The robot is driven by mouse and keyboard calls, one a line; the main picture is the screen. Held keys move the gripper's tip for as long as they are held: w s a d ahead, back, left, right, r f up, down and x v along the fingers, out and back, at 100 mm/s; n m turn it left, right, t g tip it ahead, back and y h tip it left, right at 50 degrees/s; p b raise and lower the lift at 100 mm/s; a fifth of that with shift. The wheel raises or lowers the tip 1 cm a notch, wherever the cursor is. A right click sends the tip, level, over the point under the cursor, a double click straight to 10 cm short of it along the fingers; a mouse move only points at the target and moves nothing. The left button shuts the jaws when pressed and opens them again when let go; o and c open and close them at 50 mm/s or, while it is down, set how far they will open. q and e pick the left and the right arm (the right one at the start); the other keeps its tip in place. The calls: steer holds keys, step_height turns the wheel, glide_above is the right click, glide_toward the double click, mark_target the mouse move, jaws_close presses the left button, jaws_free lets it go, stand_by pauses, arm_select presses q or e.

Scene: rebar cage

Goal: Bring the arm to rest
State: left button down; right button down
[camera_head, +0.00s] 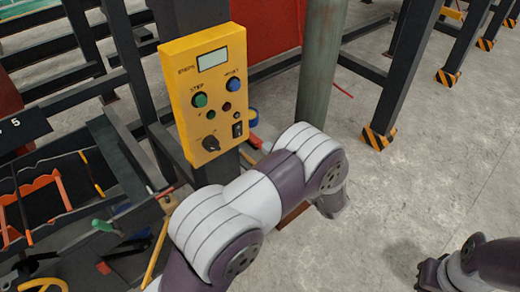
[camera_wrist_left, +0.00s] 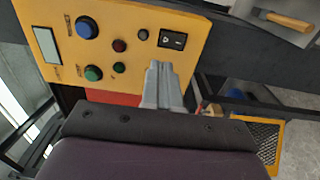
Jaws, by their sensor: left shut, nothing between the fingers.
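My left arm (camera_head: 265,190) crosses the lower middle of the head view, in front of and below the yellow control panel (camera_head: 240,60). Its gripper cannot be made out there. In the left wrist view my left gripper (camera_wrist_left: 161,72) is shut and empty, with its grey fingers pointing at the panel (camera_wrist_left: 125,12). The fingertips overlap the panel's edge in that view; I cannot tell whether they touch it. The panel's black knob (camera_head: 210,143) shows in the head view but not in the wrist view. My right arm (camera_head: 490,262) shows only in part at the lower right, without a clear gripper.
A dark post carries the panel, with a grey-green column (camera_head: 322,60) to its right. Black frames and a tool bin (camera_head: 65,215) crowd the left. Striped posts (camera_head: 378,137) stand at the right. The concrete floor (camera_head: 410,185) is clear between them and my arms.

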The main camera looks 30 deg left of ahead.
arm_select(q)
steer(key=d+f+m+h, duration=0.5)
steer(key=d+m+h, duration=0.3)
steer(key=m, duration=0.3)
steer(key=d+f+m+h, duration=0.5)
steer(key=d+m+h, duration=0.25)
steer(key=m, duration=0.25)
steer(key=s+a+r+m+g+h, duration=0.25)
steer(key=s+m+g, duration=0.25)
steer(key=s+m, duration=0.7)
steer(key=s+a+r+n+y, duration=0.1)
steer(key=s+a+r, duration=0.4)
steer(key=s, duration=0.3)
steer(key=shift+a+r+g+b, duration=0.3)
steer(key=shift+a+b, duration=0.1)
steer(key=shift+a, duration=0.2)
